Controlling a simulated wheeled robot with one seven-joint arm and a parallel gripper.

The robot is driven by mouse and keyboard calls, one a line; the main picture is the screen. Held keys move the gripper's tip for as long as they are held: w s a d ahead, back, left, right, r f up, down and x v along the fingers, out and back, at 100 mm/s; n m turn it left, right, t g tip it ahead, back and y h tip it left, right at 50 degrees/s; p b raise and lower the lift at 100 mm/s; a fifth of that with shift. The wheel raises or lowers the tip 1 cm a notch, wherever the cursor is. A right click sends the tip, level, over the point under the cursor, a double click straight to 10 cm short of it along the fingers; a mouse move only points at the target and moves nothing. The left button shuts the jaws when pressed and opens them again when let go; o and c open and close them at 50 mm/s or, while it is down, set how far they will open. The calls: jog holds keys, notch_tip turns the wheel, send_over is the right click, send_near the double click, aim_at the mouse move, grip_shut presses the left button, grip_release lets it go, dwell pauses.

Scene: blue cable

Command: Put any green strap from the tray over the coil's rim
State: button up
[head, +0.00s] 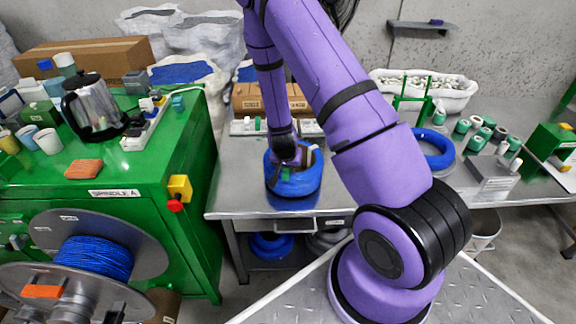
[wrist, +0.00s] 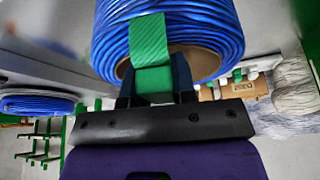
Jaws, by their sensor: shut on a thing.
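The coil of blue cable (head: 295,186) lies on the steel table, and its windings fill the top of the wrist view (wrist: 210,35). My gripper (head: 291,163) is at the coil's near-left rim. In the wrist view my gripper (wrist: 154,82) is shut on a green strap (wrist: 152,42). The strap is bent, with one part lying flat across the blue windings and another between the dark fingers. Whether it is seated on the rim is unclear. A pale tray (head: 247,129) with small green pieces stands behind the coil.
Cardboard boxes (head: 247,98) stand behind the tray. A second blue coil (head: 434,150) and several green spools (head: 477,143) lie to the right. The green bench (head: 140,180) with a kettle (head: 92,105) is on the left. The table front left of the coil is clear.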

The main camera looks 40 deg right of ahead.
jog(key=shift+f, duration=0.6)
jog(key=shift+r, duration=0.65)
jog(key=shift+f, duration=0.65)
dwell(2.7)
jog(key=shift+r, duration=0.65)
jog(key=shift+f, duration=0.45)
dwell(1.5)
jog(key=o, duration=1.1)
